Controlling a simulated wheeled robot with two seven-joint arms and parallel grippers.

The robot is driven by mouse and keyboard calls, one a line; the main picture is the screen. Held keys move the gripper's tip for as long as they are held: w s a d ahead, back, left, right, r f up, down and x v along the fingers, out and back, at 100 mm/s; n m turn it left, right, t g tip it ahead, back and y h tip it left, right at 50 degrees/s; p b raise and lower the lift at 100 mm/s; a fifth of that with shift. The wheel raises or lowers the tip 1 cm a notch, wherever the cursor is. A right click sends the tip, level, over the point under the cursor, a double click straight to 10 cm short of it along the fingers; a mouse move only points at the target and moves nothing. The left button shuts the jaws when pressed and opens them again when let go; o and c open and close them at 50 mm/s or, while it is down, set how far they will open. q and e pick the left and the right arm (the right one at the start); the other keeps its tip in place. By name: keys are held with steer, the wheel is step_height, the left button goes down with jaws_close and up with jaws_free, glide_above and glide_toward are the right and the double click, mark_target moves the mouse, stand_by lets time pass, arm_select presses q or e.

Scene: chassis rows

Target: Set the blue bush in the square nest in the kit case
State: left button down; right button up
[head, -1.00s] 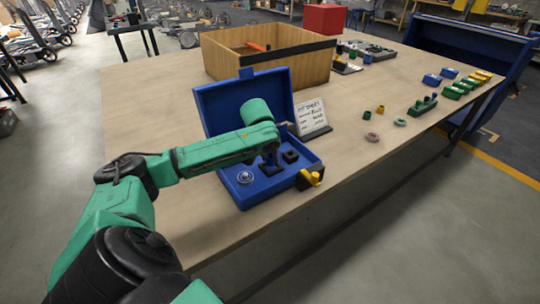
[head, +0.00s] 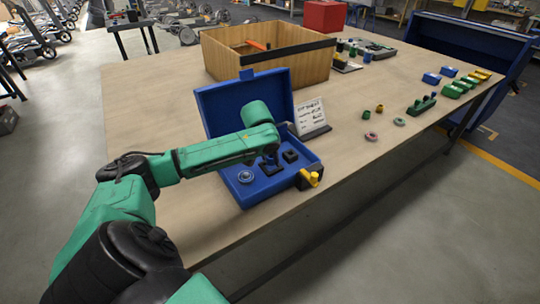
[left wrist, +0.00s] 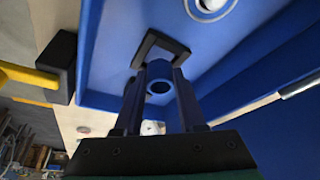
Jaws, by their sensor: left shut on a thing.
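The open blue kit case (head: 240,188) stands near the table's front edge, its lid raised at the back. My left gripper (head: 269,157) is over the case floor, pointing down, shut on the blue bush. In the left wrist view the bush (left wrist: 158,70) shows between the two fingers (left wrist: 159,95), with a dark round hole in it. A black square nest (left wrist: 163,40) frames the space just beyond the bush. In the head view this nest (head: 266,170) lies under the gripper. The bush looks at or just over the nest; I cannot tell whether it touches. My right gripper is not in view.
Another black square piece (head: 290,155) and a pale ring (head: 245,177) sit in the case. A black block with a yellow handle (head: 310,178) is at its front right corner. A label card (head: 311,115) stands right of the lid. A wooden box (head: 265,52) stands behind.

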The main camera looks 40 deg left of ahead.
arm_select(q)
steer(key=shift+f, duration=0.3)
steer(key=shift+f+b, duration=0.3)
steer(key=shift+f, duration=0.35)
steer(key=shift+s+d+f, duration=0.1)
steer(key=shift+s+f, duration=0.1)
steer(key=shift+f, duration=0.1)
steer(key=shift+c, duration=2.1)
jaws_free()
steer(key=shift+s+f, duration=0.1)
steer(key=shift+f, duration=0.05)
steer(key=shift+s+r, duration=0.15)
steer(key=shift+r, duration=0.4)
steer(key=v, duration=1.4)
steer(key=shift+r+b, duration=0.2)
steer(key=shift+b, duration=0.15)
steer(key=shift+f, duration=0.1)
